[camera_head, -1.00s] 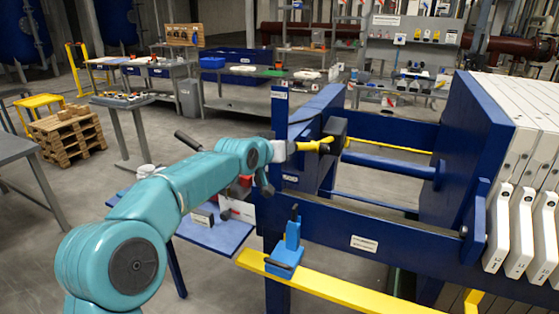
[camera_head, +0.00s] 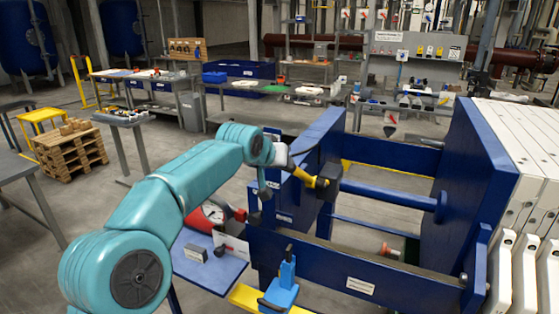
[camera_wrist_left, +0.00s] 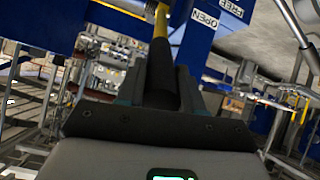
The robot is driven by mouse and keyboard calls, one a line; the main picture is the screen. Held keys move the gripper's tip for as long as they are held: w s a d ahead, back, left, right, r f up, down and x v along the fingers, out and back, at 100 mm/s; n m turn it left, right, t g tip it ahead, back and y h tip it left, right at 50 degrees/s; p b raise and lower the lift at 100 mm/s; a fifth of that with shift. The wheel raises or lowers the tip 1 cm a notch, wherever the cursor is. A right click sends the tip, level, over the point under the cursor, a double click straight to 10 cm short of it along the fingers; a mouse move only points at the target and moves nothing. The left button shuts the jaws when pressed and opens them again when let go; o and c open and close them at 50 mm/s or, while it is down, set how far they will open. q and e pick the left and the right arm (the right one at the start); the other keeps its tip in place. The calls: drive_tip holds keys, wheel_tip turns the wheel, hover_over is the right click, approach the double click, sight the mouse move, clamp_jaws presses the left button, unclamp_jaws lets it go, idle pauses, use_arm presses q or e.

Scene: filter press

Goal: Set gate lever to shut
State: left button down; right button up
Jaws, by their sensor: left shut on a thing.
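The gate lever (camera_head: 314,182) is a yellow bar joined to a dark block (camera_head: 329,181) on the blue press frame. It slopes up and left from the block. My left gripper (camera_head: 293,168) is shut on its outer end; the arm partly hides the grip. In the left wrist view the lever shows as a yellow shaft (camera_wrist_left: 160,24) with a black grip (camera_wrist_left: 160,68) between my fingers (camera_wrist_left: 161,88). White labels OPEN (camera_wrist_left: 204,20) and FREE (camera_wrist_left: 231,8) sit on the blue panel to the right of the shaft; no SHUT label is readable. My right gripper is not in view.
A small blue clamp-like fixture (camera_head: 283,282) stands on a yellow rail (camera_head: 245,297). Blue press beams (camera_head: 400,192) and white plates (camera_head: 525,150) fill the right.

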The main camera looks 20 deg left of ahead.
use_arm(q)
drive_tip(key=shift+r, duration=0.25)
drive_tip(key=shift+w+a+r, duration=0.1)
drive_tip(key=shift+r, duration=0.15)
drive_tip(key=c, duration=0.7)
unclamp_jaws()
drive_tip(key=shift+c, duration=0.2)
drive_tip(key=shift+w+f, duration=0.1)
drive_tip(key=shift+f, duration=0.1)
drive_tip(key=shift+s+r, duration=0.2)
drive_tip(key=shift+s, duration=0.2)
drive_tip(key=b+v, duration=0.3)
drive_tip(key=v, duration=1.2)
drive_tip(key=shift+r+b, duration=0.3)
drive_tip(key=shift+b, duration=0.1)
